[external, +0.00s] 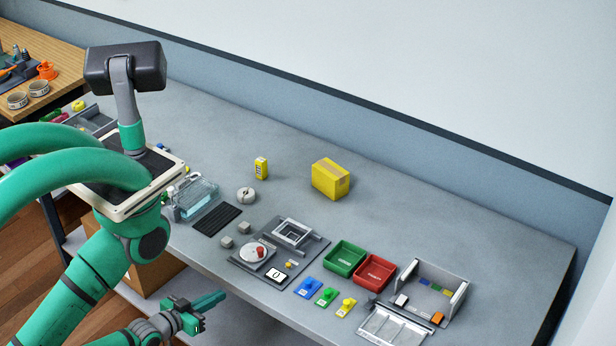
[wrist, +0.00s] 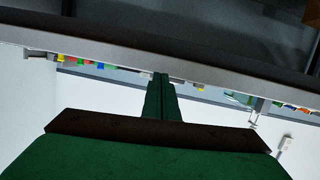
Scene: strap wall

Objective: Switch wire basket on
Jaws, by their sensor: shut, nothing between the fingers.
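My gripper (external: 208,303) is shut and empty, in front of the workbench's front edge and apart from everything on top. In the wrist view its green fingers (wrist: 161,98) are together, below the bench edge in the picture. No thing is clearly a wire basket. I cannot tell which is the basket.
Right of the panel are a green bin (external: 344,258), a red bin (external: 373,271), coloured switch plates (external: 326,296) and a grey open tray (external: 458,290). A yellow box (external: 330,179) stands behind. The bench edge (wrist: 200,75) lies close to my fingers. The back right bench is clear.

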